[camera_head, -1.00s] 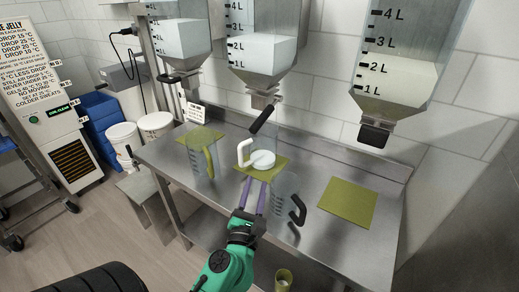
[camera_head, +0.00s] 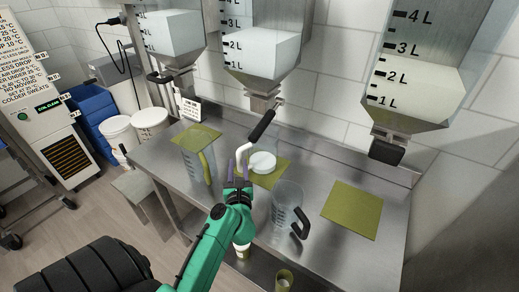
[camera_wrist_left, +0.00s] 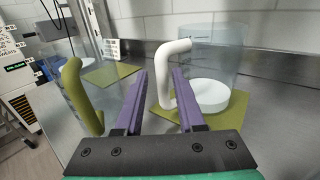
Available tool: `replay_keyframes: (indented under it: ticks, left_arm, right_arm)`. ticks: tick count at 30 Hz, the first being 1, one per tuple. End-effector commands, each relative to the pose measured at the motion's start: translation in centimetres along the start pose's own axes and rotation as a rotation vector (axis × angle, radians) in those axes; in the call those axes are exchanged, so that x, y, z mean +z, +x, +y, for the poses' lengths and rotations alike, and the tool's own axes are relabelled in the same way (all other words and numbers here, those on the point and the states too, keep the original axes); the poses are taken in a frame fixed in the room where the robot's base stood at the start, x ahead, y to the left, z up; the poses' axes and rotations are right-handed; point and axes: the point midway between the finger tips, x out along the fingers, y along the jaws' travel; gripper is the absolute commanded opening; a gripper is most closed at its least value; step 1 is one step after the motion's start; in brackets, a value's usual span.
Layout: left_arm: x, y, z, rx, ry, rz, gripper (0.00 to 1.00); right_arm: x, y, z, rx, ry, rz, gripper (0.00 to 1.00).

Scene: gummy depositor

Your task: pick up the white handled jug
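The white handled jug is a clear jug with a white handle (camera_head: 242,158) and white contents (camera_head: 263,161) at its bottom. It stands upright on a green mat under the middle dispenser. In the left wrist view its white handle (camera_wrist_left: 169,73) shows near the right finger, with the clear body behind. My left gripper (camera_head: 238,168) is at the handle side of this jug. In the left wrist view its purple fingers (camera_wrist_left: 158,88) are apart, and the handle appears between their tips; I cannot tell whether they touch it. My right gripper is not in view.
A green-handled jug (camera_head: 197,167) stands left and a black-handled jug (camera_head: 286,208) stands in front to the right. Three dispensers (camera_head: 262,45) hang above the steel table (camera_head: 318,240). A bare green mat (camera_head: 351,210) lies at right. Small cups are below the front edge.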

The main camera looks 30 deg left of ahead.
Motion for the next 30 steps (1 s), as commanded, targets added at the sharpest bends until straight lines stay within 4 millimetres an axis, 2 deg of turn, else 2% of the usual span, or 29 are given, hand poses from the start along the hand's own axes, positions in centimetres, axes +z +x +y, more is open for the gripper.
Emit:
replay_keyframes:
  ticks: [1,4,12,19,20,21,23,30]
  left_arm:
    - [0.3,1.0,0.0,0.0,0.001,-0.002,0.38]
    - [0.1,2.2,0.0,0.0,0.0,-0.001,0.38]
    - [-0.1,6.9,-0.2,0.0,0.002,-0.001,0.38]
    - [-0.3,7.4,-0.2,0.0,0.001,0.0,0.38]
    - [-0.3,7.4,-0.2,0.0,0.001,0.0,0.35]
    - [-0.3,7.3,-0.2,0.0,0.002,0.0,0.19]
    - [-0.3,7.3,-0.2,0.0,0.002,0.0,0.0]
    - [-0.3,7.3,-0.2,-0.001,0.002,0.0,0.0]
  right_arm:
    - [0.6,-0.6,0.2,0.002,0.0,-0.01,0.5]
    - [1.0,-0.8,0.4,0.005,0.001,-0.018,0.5]
    - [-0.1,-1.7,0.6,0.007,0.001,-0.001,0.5]
    - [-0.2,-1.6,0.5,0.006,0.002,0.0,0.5]
    - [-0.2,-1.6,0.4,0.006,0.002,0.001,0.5]
    - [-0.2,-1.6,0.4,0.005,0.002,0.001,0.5]
    - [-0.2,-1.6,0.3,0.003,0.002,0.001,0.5]
    - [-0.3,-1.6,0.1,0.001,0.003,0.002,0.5]
